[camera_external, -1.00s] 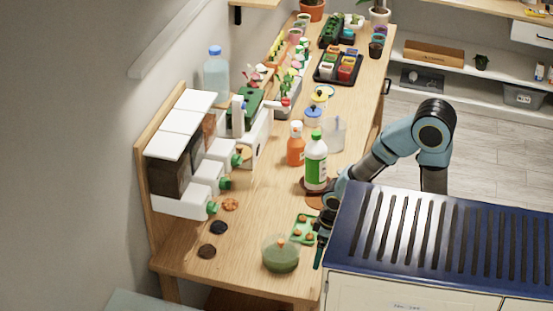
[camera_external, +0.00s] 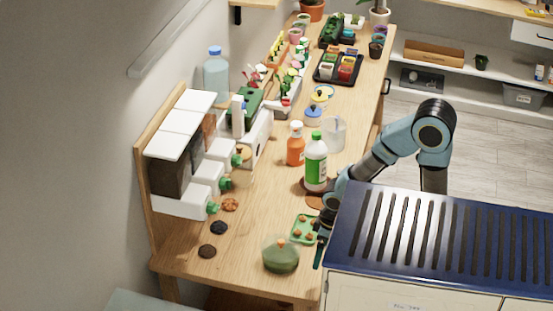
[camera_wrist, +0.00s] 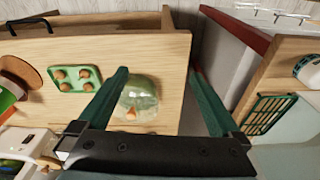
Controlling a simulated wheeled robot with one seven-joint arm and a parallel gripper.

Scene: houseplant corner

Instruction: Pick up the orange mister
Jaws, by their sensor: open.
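The orange mister (camera_external: 296,150) is an orange bottle with a white top, upright on the wooden bench in the external view. It stands just behind and left of a white-and-green bottle (camera_external: 316,168), which is close beside it. I cannot make the mister out in the wrist view. My gripper (camera_wrist: 158,72) is open, its two green fingers apart with nothing held between them. In the external view it is low at the bench's right edge, well in front of the mister and partly hidden by my arm.
A green translucent dome with an orange knob (camera_wrist: 140,97) shows between my fingers on the bench (camera_external: 260,215). A green tray with small orange-brown pots (camera_wrist: 75,79) lies beside it. A clear beaker (camera_external: 334,135) stands right of the mister. White dispensers (camera_external: 182,205) line the left side.

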